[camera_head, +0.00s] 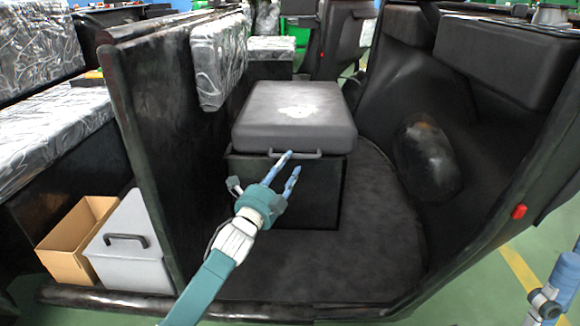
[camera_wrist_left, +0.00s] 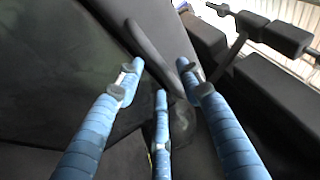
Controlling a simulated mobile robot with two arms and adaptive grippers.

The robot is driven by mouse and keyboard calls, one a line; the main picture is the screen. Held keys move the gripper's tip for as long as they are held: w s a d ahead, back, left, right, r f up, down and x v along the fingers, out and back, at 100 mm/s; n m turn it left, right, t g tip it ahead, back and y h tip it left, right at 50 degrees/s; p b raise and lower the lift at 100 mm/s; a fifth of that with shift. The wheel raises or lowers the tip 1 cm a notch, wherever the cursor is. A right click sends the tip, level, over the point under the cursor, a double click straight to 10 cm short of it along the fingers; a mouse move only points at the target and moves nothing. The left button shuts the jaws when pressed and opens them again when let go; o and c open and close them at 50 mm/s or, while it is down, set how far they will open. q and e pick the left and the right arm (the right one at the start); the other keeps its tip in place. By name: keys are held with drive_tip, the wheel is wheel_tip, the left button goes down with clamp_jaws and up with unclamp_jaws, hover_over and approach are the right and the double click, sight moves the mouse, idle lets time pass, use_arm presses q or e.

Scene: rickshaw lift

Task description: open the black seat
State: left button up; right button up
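The black seat (camera_head: 295,112) is a dark padded box lid with a pale patch on top. It lies shut on a black box base (camera_head: 318,190) inside the cab. A grey bar handle (camera_head: 310,154) runs along its front edge. My left gripper (camera_head: 293,162) is open, its blue fingertips just at the handle. In the left wrist view a dark bar, apparently the handle (camera_wrist_left: 150,48), lies between and beyond the spread fingers (camera_wrist_left: 160,75). I cannot tell whether they touch it. Part of my right gripper (camera_head: 560,282) shows at the lower right edge.
A black side panel (camera_head: 165,120) stands left of the seat, and the curved cab wall (camera_head: 425,85) stands right. The cab floor (camera_head: 375,240) is clear. A cardboard box (camera_head: 75,250) and a grey lidded box (camera_head: 125,255) stand outside on the left.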

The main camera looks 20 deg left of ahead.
use_arm(q)
drive_tip(key=shift+b+x, duration=0.3)
drive_tip(key=shift+x, duration=1.15)
clamp_jaws()
